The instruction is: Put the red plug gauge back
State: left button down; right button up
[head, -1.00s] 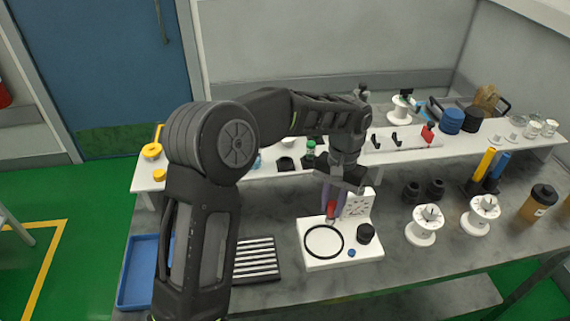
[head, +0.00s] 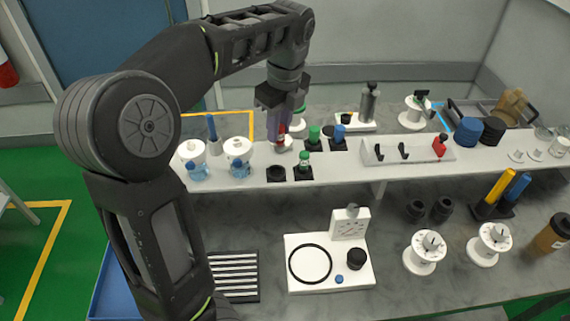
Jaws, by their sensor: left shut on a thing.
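My left gripper (head: 279,122) is shut on the red plug gauge (head: 281,136), of which a small red part shows below the fingers. It is over the raised white shelf (head: 232,186). An empty-looking black holder (head: 276,174) is on the shelf below and nearer the front. A black holder with a green plug gauge (head: 304,160) is to its right. Behind these are another green gauge (head: 314,134) and a blue gauge (head: 338,133) in black holders. Whether the red gauge touches anything is unclear. My right gripper is not in view.
A white fixture (head: 331,280) with a black ring is on the grey bench, its front clear of the gripper. White-lidded jars (head: 238,149) stand left on the shelf. A white rack (head: 406,149) with black hooks and a red piece (head: 439,146) is at right.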

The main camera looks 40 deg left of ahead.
pick_arm(q)
jog(key=shift+a+r+m, duration=0.45)
jog(key=shift+a+m, duration=0.2)
jog(key=shift+m, duration=0.15)
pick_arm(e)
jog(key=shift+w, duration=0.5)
pick_arm(q)
jog(key=shift+f, duration=0.1)
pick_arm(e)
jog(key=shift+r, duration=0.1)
pick_arm(q)
jog(key=shift+f+p, duration=0.4)
jog(key=shift+f, duration=2.65)
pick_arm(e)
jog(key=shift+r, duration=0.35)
pick_arm(q)
notch_tip(320, 180, down, 3)
jog(key=shift+p, duration=0.3)
jog(key=shift+f, duration=0.35)
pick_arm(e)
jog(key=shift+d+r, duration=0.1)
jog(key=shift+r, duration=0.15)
